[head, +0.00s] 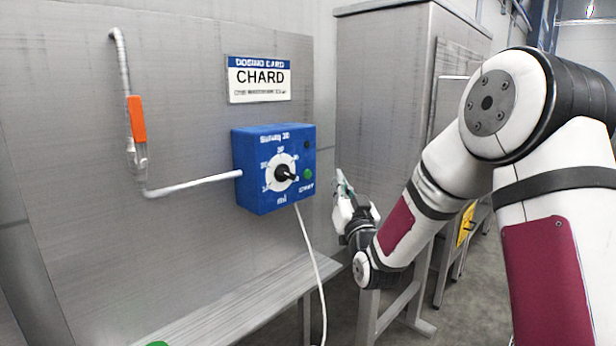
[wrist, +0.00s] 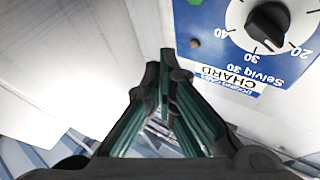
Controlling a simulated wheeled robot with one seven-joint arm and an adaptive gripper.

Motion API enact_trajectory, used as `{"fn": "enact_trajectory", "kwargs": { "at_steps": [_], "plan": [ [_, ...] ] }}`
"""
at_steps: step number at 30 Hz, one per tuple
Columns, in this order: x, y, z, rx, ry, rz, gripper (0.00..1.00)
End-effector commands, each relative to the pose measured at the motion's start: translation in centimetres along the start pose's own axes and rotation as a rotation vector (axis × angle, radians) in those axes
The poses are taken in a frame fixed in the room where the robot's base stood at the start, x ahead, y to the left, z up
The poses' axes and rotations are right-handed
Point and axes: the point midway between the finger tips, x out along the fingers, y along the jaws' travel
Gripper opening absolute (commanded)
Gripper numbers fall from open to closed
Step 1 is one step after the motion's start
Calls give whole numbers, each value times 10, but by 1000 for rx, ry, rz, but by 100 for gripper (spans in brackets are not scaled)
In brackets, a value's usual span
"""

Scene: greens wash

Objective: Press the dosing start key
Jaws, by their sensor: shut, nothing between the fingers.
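The blue dosing box (head: 246,165) is fixed to the steel wall, with a dial (head: 283,173) on its face. The green start key (head: 308,174) is right of the dial, above the word START. My gripper (head: 340,180) is to the right of the box, apart from it in the picture. In the wrist view the two green-lined fingers (wrist: 165,62) are together at their tips and hold nothing. There the box (wrist: 225,60) is at the upper right, upside down, and the green key (wrist: 194,2) is just cut by the top edge.
A white card reading CHARD (head: 260,79) is above the box. A pipe with an orange valve handle (head: 137,119) enters the box from the left. A white cable (head: 315,250) hangs below it, in front of a steel bench (head: 240,305). A steel cabinet (head: 380,100) stands behind my gripper.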

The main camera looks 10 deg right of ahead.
Motion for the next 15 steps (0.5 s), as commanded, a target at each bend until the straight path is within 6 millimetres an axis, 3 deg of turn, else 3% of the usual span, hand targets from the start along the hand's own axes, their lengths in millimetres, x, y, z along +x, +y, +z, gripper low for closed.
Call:
{"fn": "enact_trajectory", "kwargs": {
  "at_steps": [6,15],
  "plan": [
    [-4,13,6,34,110,18,0],
    [-5,15,5,39,130,20,0]
  ]
}}
